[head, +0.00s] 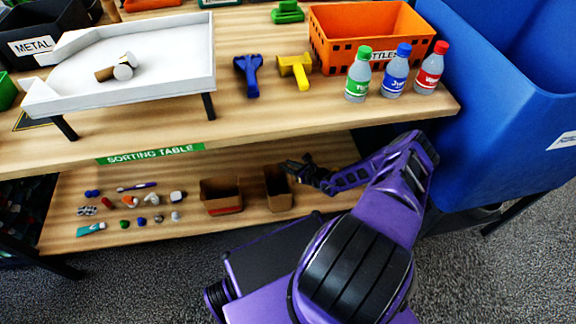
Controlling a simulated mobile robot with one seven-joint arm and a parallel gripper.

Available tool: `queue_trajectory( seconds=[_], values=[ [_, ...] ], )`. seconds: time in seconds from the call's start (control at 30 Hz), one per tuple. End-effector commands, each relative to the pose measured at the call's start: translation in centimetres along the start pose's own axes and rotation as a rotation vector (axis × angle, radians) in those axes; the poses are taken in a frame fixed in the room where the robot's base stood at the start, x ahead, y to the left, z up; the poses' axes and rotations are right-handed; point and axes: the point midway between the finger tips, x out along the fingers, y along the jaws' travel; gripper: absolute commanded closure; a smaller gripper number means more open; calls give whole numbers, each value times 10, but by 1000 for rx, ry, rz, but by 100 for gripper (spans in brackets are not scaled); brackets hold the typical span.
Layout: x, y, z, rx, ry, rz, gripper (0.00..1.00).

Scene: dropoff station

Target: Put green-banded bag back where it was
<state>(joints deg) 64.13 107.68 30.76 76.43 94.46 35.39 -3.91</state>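Two brown open-topped paper bags are on the lower shelf in the head view. The left bag (221,197) stands upright and shows a red band low on its front. The right bag (278,192) is beside it, a small gap apart, and no green band can be made out on it. My gripper (292,167) is at the top of the right bag, by its upper right rim. The fingers are small and dark here, so I cannot tell whether they are open or shut on the rim.
Several small items (141,221) lie on the lower shelf's left part. The sorting table's top (290,112) overhangs it, carrying a white tray (150,70), an orange crate (330,47) and three bottles (394,80). A blue bin (500,140) stands close at right.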

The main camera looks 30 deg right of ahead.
Motion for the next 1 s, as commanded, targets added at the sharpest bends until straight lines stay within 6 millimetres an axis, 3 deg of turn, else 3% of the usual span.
queue_trajectory(
  seconds=[0.17,0.63,0.8,1.0],
  values=[
    [-13,-2,5,0,0,-2,68],
    [-105,-1,4,0,0,-2,68],
    [-119,0,3,-1,0,-1,68],
    [-122,0,2,0,0,0,68]
  ],
)
